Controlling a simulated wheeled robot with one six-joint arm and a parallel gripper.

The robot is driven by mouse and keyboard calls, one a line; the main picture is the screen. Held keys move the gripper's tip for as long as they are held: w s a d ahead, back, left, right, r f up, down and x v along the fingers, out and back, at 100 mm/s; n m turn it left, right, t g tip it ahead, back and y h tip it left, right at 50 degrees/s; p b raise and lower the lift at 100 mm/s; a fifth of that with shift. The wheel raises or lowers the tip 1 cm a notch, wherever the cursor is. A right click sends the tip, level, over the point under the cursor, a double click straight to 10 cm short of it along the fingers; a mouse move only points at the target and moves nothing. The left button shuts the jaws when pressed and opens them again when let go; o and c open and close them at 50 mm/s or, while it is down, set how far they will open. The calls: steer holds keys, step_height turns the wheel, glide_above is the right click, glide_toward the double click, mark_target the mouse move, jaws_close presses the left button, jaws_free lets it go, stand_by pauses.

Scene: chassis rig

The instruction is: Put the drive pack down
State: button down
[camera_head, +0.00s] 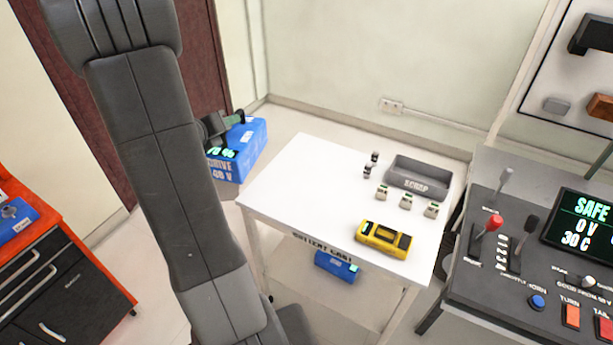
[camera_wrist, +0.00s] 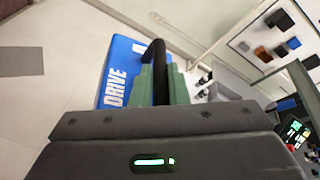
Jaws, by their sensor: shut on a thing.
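The drive pack (camera_head: 236,158) is a blue box with "DRIVE" and "48 V" on it and a green display reading about 70%. It is just left of the white table, partly hidden behind my arm. My gripper (camera_head: 238,118) is at its top, shut on the black handle. In the wrist view, the green-padded fingers of my gripper (camera_wrist: 161,82) close around the handle, with the blue drive pack (camera_wrist: 117,72) beyond. I cannot tell whether its underside touches anything.
The white table (camera_head: 300,180) holds a yellow device (camera_head: 384,238), a grey scrap bin (camera_head: 418,178) and several small parts. Another blue pack (camera_head: 337,266) sits below. A control console (camera_head: 500,260) is right; an orange-topped cabinet (camera_head: 55,270) is left.

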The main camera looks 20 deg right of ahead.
mark_target(240, 141)
steer(key=shift+s+d+r+m+g+h, duration=0.35)
steer(key=shift+s+d+r+m+g, duration=0.1)
steer(key=shift+s+r, duration=0.2)
steer(key=shift+s+d+r+m+g+h, duration=0.35)
steer(key=shift+s+d+r, duration=0.15)
steer(key=shift+s, duration=0.1)
steer(key=shift+s+d+r+m+g+h, duration=0.15)
steer(key=shift+s+m+g, duration=0.1)
steer(key=shift+s, duration=0.15)
steer(key=shift+s+d+r+m+g+h, duration=0.1)
steer(key=shift+s+d+r+m+g, duration=0.1)
steer(key=shift+s, duration=0.25)
steer(key=shift+s+d+r+m+g+h, duration=0.15)
steer(key=shift+s+g, duration=0.1)
steer(key=shift+s, duration=0.15)
